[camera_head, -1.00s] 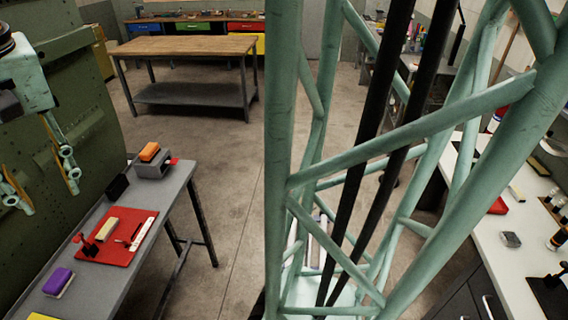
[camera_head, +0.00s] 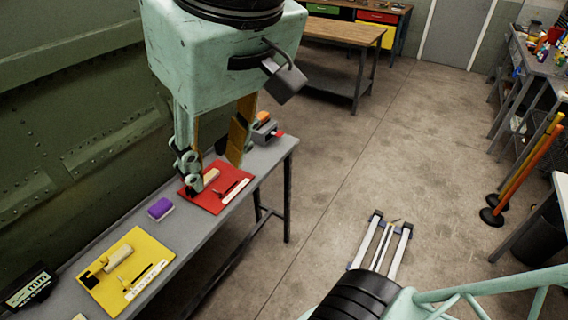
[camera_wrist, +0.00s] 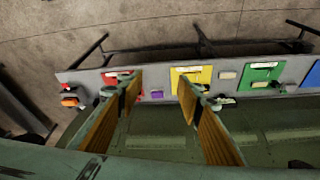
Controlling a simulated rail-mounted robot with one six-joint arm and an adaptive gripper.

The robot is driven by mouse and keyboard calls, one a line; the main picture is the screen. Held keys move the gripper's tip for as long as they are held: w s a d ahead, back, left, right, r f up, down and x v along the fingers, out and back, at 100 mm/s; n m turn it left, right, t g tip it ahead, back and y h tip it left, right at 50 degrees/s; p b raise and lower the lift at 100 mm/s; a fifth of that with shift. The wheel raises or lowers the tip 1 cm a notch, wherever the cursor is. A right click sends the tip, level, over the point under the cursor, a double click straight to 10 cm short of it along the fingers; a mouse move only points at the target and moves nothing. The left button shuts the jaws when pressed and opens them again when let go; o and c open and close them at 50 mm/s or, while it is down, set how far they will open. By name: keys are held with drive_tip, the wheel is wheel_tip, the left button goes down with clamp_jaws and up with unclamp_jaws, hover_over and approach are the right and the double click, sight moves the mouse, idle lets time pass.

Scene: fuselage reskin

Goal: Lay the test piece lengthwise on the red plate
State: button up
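The red plate (camera_head: 209,204) lies on the narrow grey bench, with a cream block (camera_head: 211,176), a white ruler-like strip and small dark and red items on it. It also shows in the wrist view (camera_wrist: 112,79). I cannot tell which piece is the test piece; a loose cream piece (camera_wrist: 228,75) lies between the yellow and green plates in the wrist view. My gripper (camera_head: 213,153) points down above the bench and overlaps the red plate in the head view. Its fingers are wide apart in the wrist view (camera_wrist: 157,97), with nothing held between them.
The yellow plate (camera_head: 127,246) and a purple block (camera_head: 160,208) lie on the bench. Green (camera_wrist: 258,75) and blue plates lie farther right in the wrist view. A dark green riveted panel (camera_head: 60,110) stands behind the bench. The middle floor is open; posts (camera_head: 525,165) stand right.

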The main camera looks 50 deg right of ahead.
drive_tip(key=shift+n, duration=0.3)
drive_tip(key=s, duration=0.1)
drive_tip(key=s+f, duration=0.1)
drive_tip(key=s, duration=0.2)
drive_tip(key=shift+s+a+f, duration=0.1)
drive_tip(key=shift+a+f, duration=0.15)
drive_tip(key=shift+f, duration=0.1)
